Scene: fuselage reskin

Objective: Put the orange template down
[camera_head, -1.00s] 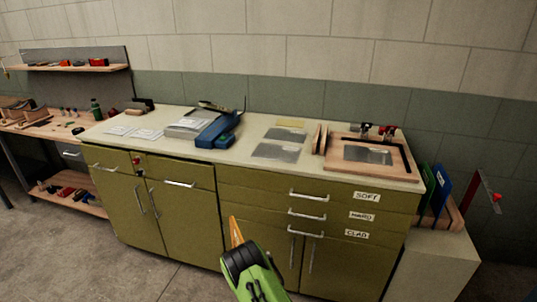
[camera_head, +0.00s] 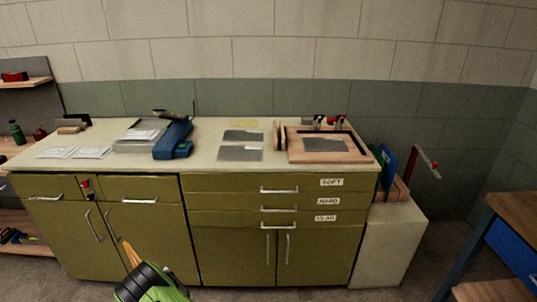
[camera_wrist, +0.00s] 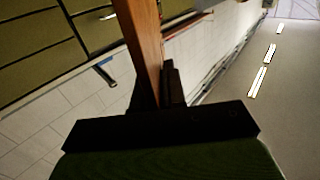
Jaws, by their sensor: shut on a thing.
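The orange template (camera_wrist: 142,40) is held in my gripper (camera_wrist: 155,95) and shows in the wrist view as a long, flat orange-brown piece seen nearly edge on. The black jaws are shut on its lower end, and its far end runs out of the top of the picture. In the head view the template (camera_head: 131,254) is a small orange strip above my green and black wrist, in front of the olive cabinet doors and below the worktop. Most of the template is hidden or out of frame there.
The olive cabinet (camera_head: 230,258) carries a pale worktop (camera_head: 206,160). On it are papers (camera_head: 92,152), a blue tool (camera_head: 173,140), metal sheets (camera_head: 240,153) and a wooden frame (camera_head: 358,155). A rack with coloured panels (camera_head: 384,170) stands right. A wooden table (camera_head: 515,205) is far right.

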